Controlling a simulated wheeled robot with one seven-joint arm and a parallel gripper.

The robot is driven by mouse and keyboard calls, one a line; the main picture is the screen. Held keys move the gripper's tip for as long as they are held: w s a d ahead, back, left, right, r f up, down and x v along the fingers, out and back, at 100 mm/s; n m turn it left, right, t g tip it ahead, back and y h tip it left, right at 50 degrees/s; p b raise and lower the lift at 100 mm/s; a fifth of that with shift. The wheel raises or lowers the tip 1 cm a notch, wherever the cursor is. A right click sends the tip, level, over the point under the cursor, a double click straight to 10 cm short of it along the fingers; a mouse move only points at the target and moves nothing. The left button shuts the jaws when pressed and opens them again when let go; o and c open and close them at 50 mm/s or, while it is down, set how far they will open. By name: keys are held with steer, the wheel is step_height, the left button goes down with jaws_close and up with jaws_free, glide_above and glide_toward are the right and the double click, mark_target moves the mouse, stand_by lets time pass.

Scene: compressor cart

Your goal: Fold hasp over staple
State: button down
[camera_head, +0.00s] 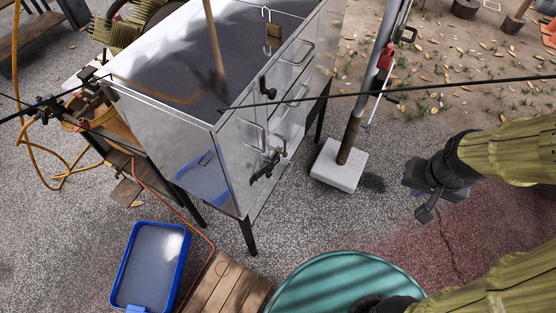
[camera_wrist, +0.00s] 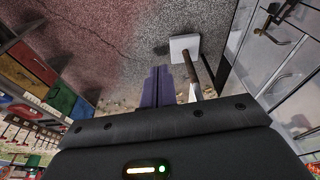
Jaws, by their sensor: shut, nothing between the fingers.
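A shiny metal cabinet (camera_head: 170,115) stands on dark legs left of centre. Its front face carries bar handles and two dark fittings, an upper one (camera_head: 267,90) and a lower latch-like one (camera_head: 265,166). Which of them is the hasp or the staple, and whether the hasp is folded, I cannot tell. A brass padlock (camera_head: 274,35) hangs from a hook at the cabinet's top. My gripper (camera_head: 424,212) is right of the cabinet, well apart from it. In the wrist view its fingers (camera_wrist: 158,75) are together and empty; the cabinet front (camera_wrist: 285,55) shows at the right.
A pole on a white block (camera_head: 338,168) stands between the cabinet and my gripper; the block also shows in the wrist view (camera_wrist: 185,45). A thin dark cable (camera_head: 420,90) crosses above. A blue tray (camera_head: 180,265) and a teal round top (camera_head: 330,285) lie in front.

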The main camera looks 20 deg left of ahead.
steer(key=shift+w, duration=0.1)
steer(key=w+a+f+n+t+y+b, duration=0.1)
steer(key=w+a+f+n+b, duration=0.25)
steer(key=a+f, duration=0.2)
steer(key=w+a+f+n+t+y+b, duration=0.1)
steer(key=w+a+f+n+y+b, duration=0.15)
steer(key=a+f+n, duration=0.35)
steer(key=s+a+f+n+y+b, duration=0.1)
steer(key=a+f+n+y, duration=0.1)
steer(key=a+f, duration=0.2)
steer(key=s+a+f+n+y+b, duration=0.2)
steer(key=a+f+y, duration=0.1)
steer(key=a, duration=0.7)
steer(key=shift+s+a+f+g+b, duration=0.2)
steer(key=shift+f+g+b, duration=0.15)
steer(key=shift+f, duration=0.3)
